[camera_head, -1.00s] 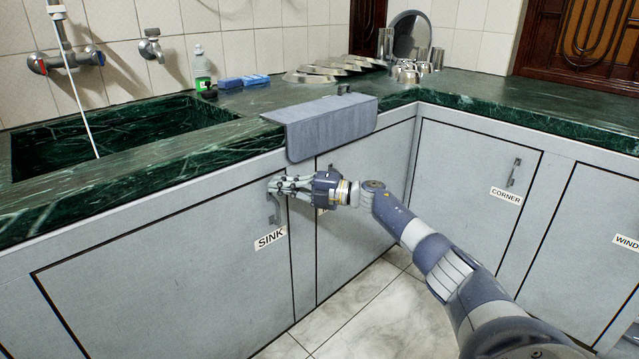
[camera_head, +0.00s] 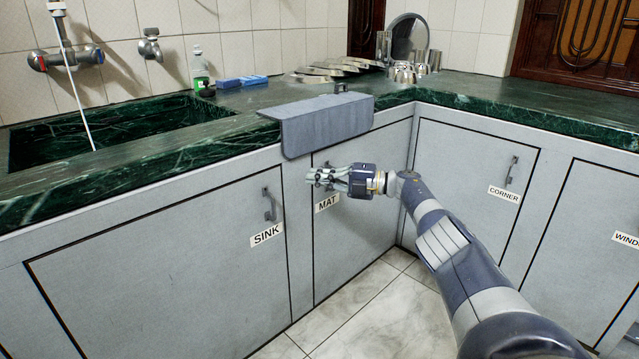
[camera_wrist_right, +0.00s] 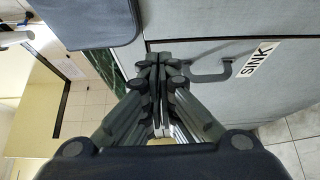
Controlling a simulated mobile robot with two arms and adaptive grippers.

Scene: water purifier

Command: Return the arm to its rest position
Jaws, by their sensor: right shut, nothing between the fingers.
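My right gripper (camera_head: 318,178) is in front of the MAT cabinet door (camera_head: 350,235), just above its label, in the head view. Its fingers are shut and empty; they also show together in the right wrist view (camera_wrist_right: 158,62). The SINK door handle (camera_head: 269,205) is to the left of the fingertips, apart from them in the head view. The same handle shows beyond the fingers in the right wrist view (camera_wrist_right: 205,77). My left gripper does not show.
A grey mat (camera_head: 325,122) hangs over the edge of the green counter (camera_head: 190,150) above my gripper. The sink (camera_head: 110,130) is at the left. Steel plates and cups (camera_head: 405,72) stand at the back. The tiled floor (camera_head: 365,320) is clear below.

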